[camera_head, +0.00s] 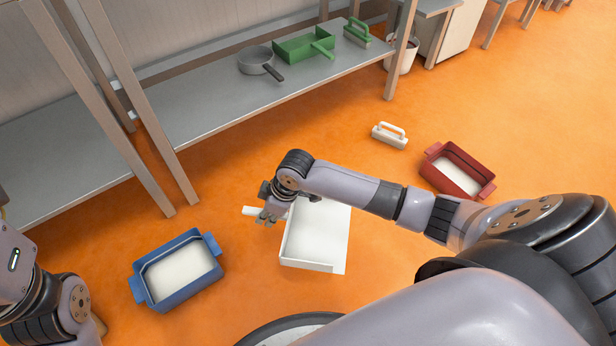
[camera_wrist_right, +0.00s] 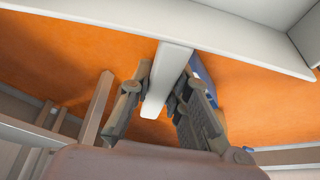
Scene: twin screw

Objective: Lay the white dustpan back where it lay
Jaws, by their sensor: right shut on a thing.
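The white dustpan (camera_head: 316,240) is in the middle of the head view, over the orange floor; I cannot tell whether it touches the floor. Its handle points left. My right gripper (camera_head: 274,212) is shut on that handle. In the right wrist view the handle (camera_wrist_right: 170,72) runs between the two fingers of the gripper (camera_wrist_right: 160,108), and the pan's edge (camera_wrist_right: 240,38) crosses the top. My left arm shows at the lower left of the head view, but its gripper's fingers are not visible.
A blue bin (camera_head: 178,270) stands left of the dustpan. A red bin (camera_head: 458,171) and a white brush (camera_head: 389,135) are to the right. A shelf (camera_head: 215,112) at the back holds a grey pan (camera_head: 256,60), a green dustpan (camera_head: 303,46) and a green brush (camera_head: 357,33).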

